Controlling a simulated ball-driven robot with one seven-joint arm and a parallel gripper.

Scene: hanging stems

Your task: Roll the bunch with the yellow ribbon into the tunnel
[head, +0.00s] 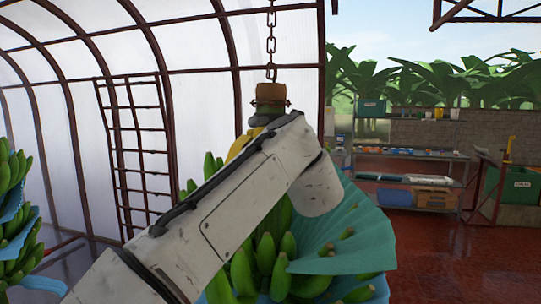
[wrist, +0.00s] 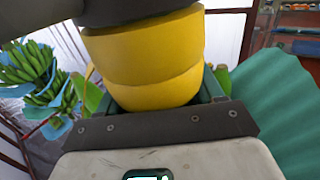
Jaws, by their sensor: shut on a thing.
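The bunch of green bananas (head: 266,262) hangs upright from a chain (head: 271,45) in the middle of the head view, with a blue-green sheet (head: 345,240) around its lower part. A yellow ribbon (head: 240,146) shows just above my arm, and fills the top middle of the wrist view (wrist: 150,58), wrapped around the stem. My gripper (wrist: 152,100) is shut on the ribboned stem, with a dark green jaw edge showing beside the ribbon. In the head view my arm hides the gripper and much of the bunch. The tunnel is not clearly identifiable.
Another bunch (head: 14,215) with blue sheets hangs at the far left, also in the wrist view (wrist: 35,75). A red ladder-like frame (head: 140,150) stands before the arched translucent wall. Shelves (head: 410,160) and a green bin (head: 520,185) are at right. The red floor (head: 440,250) there looks clear.

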